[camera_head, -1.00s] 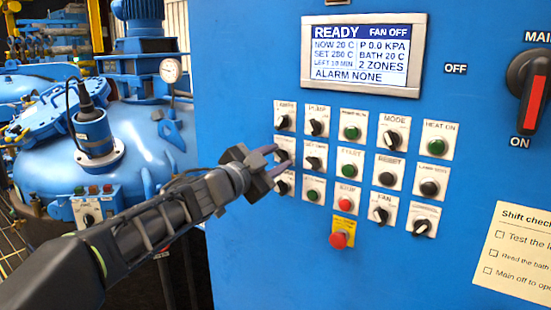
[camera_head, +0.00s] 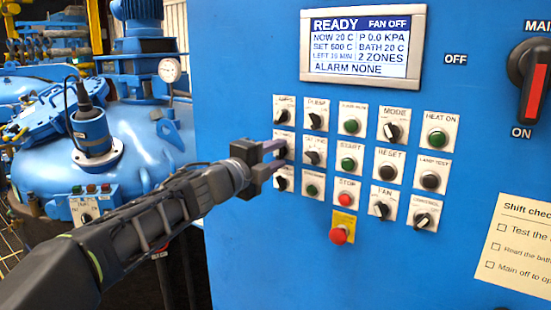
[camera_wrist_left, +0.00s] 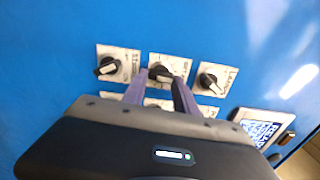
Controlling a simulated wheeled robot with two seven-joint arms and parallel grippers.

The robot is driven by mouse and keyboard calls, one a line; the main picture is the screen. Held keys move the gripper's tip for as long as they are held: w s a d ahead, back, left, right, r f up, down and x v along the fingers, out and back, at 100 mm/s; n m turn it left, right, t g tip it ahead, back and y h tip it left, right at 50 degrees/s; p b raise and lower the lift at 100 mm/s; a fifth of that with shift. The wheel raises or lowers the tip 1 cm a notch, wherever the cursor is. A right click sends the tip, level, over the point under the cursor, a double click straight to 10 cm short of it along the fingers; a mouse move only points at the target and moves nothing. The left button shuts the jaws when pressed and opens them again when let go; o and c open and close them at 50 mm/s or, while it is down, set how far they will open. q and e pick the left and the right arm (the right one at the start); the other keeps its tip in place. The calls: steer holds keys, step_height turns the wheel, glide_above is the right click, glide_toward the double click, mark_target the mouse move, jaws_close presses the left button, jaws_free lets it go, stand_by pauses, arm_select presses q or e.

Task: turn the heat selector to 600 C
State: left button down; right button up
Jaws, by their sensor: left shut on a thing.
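The heat selector is a black knob on a white plate (camera_head: 289,146), in the left column and middle row of the blue panel. My left gripper (camera_head: 277,151) is shut on this knob and hides most of it in the head view. In the left wrist view the knob (camera_wrist_left: 160,71) shows between the two finger tips. The panel display (camera_head: 362,48) reads READY, NOW 20 C, and a SET value that looks like 500 or 600 C; its first digit is too small to be sure. My right gripper is not in view.
Other knobs sit close above (camera_head: 283,116) and below (camera_head: 281,184) the held one. A red emergency button (camera_head: 338,235) is at the panel's lower middle. The large main switch (camera_head: 535,85) is at the right. A blue vessel (camera_head: 125,175) stands behind my arm.

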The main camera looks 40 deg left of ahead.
arm_select(q)
steer(key=shift+f+m, duration=0.15)
steer(key=shift+m, duration=0.95)
steer(key=c, duration=1)
jaws_free()
steer(key=shift+o, duration=0.2)
steer(key=shift+s, duration=0.1)
steer(key=s, duration=0.7)
steer(key=shift+s, duration=0.35)
steer(key=shift+d, duration=0.1)
